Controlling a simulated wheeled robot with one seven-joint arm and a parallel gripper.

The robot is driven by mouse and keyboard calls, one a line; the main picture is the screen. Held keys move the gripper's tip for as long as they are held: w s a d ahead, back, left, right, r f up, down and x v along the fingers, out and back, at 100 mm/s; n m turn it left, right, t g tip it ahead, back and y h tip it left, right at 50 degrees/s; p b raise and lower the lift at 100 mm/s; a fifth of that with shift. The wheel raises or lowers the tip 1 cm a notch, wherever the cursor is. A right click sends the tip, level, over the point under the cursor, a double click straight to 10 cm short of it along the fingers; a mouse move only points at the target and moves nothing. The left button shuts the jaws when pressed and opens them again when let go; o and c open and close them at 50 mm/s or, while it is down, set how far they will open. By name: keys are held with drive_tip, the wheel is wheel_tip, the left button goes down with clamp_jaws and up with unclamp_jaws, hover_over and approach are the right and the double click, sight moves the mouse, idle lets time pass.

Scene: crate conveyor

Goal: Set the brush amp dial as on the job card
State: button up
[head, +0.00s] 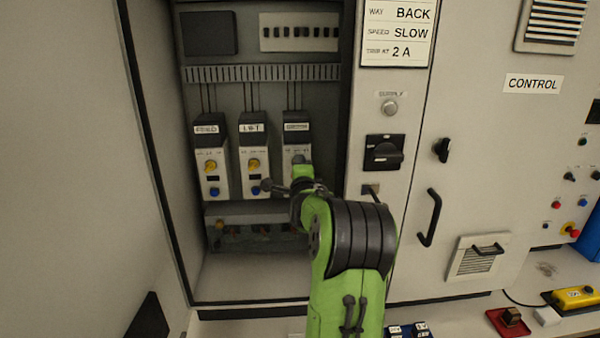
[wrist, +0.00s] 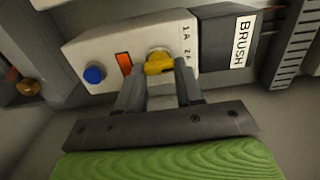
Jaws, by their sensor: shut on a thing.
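The job card (head: 396,34) reads WAY BACK, SPEED SLOW, TRIP AT 2 A. In the wrist view the BRUSH module (wrist: 108,38) carries a yellow dial (wrist: 158,62), marks 1 A and 2 A, an orange-red window (wrist: 124,63) and a blue button (wrist: 94,74). My gripper (wrist: 160,74) is shut on the yellow dial, one finger on each side. I cannot tell surely which mark the dial points to. In the head view my gripper (head: 297,168) is at the rightmost module (head: 296,148) and hides its dial.
Two similar modules, the left (head: 211,165) and middle (head: 253,165), stand close beside it. The cabinet's right frame holds a black rotary switch (head: 383,153). A door (head: 470,130) with a black handle (head: 430,218) is at the right. A terminal strip (head: 255,236) runs below the modules.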

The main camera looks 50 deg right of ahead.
drive_tip(key=shift+f, duration=0.1)
drive_tip(key=o, duration=1)
drive_tip(key=shift+o, duration=0.2)
drive_tip(key=shift+a, duration=0.1)
drive_tip(key=b+v, duration=0.1)
drive_tip(key=v, duration=1.4)
drive_tip(key=shift+s+a+b, duration=0.2)
drive_tip(key=shift+s+b, duration=0.1)
